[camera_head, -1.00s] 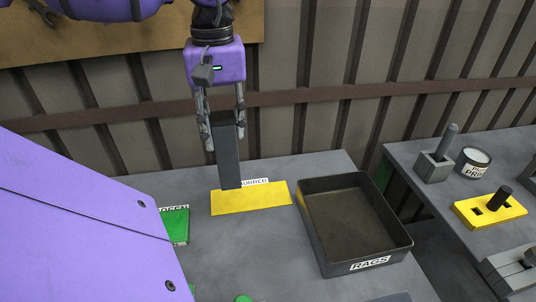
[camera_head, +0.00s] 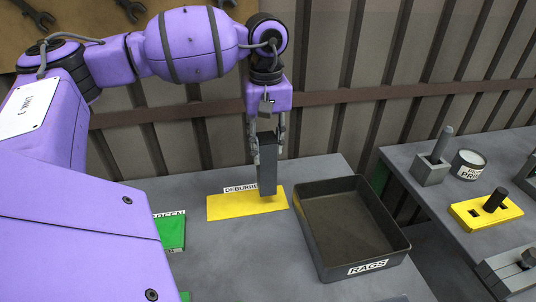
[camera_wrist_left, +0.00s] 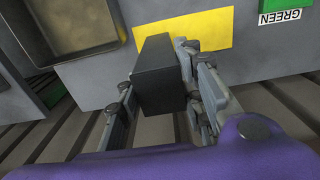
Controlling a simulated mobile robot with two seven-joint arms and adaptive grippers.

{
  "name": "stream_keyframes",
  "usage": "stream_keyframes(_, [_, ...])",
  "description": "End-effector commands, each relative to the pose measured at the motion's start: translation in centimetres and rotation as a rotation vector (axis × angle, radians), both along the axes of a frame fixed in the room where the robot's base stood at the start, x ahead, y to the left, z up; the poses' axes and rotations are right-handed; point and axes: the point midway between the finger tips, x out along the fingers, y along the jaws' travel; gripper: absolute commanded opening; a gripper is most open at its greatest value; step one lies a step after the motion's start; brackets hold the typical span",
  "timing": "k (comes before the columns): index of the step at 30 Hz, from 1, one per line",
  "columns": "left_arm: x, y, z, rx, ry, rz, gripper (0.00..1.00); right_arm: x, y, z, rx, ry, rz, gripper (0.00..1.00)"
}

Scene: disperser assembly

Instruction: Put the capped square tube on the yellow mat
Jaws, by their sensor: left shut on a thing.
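The dark grey square tube (camera_head: 267,168) is upright in my left gripper (camera_head: 267,140), which is shut on it. In the head view its lower end is over the right part of the yellow mat (camera_head: 232,207); I cannot tell whether it touches. In the left wrist view the tube (camera_wrist_left: 163,72) is between the fingers of my left gripper (camera_wrist_left: 165,95), with the yellow mat (camera_wrist_left: 210,30) beyond it. The tube's closed dark end faces the wrist camera. My right gripper is not in view.
A dark tray labelled RAGS (camera_head: 365,267) stands just right of the mat. A green mat (camera_head: 171,233) is to the left, partly hidden by my arm. A second table on the right holds a yellow block (camera_head: 487,213), a can (camera_head: 468,165) and a grey block with a rod (camera_head: 431,170).

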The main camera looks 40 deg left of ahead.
Motion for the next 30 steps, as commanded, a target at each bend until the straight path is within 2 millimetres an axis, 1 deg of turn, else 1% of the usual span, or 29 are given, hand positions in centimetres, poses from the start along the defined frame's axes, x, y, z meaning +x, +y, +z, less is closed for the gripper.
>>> stream_keyframes(3, [0.7, -0.2, -1.0, 0.000, -0.001, -0.001, 0.09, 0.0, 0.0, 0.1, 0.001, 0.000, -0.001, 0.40])
stream_keyframes(6, [0.5, -0.1, -2.6, -0.001, 0.001, 0.000, 0.09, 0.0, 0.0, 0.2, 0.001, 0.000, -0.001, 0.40])
stream_keyframes(9, [0.6, -0.1, -3.5, 0.000, -0.002, 0.000, 0.09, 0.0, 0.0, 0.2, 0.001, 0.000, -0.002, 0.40])
stream_keyframes(16, [0.6, -0.1, -3.6, 0.000, -0.004, 0.000, 0.09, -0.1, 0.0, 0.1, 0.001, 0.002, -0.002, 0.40])
stream_keyframes(20, [0.6, -0.1, -4.0, 0.000, -0.002, 0.000, 0.09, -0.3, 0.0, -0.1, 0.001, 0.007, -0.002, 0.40])
stream_keyframes(21, [0.5, -0.1, -4.0, 0.000, 0.000, 0.000, 0.39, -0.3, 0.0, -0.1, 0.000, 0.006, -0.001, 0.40])
stream_keyframes(24, [0.5, -0.1, -4.0, 0.000, 0.000, 0.000, 0.52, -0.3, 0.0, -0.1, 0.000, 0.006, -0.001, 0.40])
stream_keyframes(25, [0.5, -0.1, -4.0, 0.000, 0.000, 0.000, 0.54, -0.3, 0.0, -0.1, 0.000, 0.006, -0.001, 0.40])
stream_keyframes(30, [0.5, -0.1, -4.0, -0.001, -0.001, 0.000, 0.54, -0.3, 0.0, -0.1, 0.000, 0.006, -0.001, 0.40])
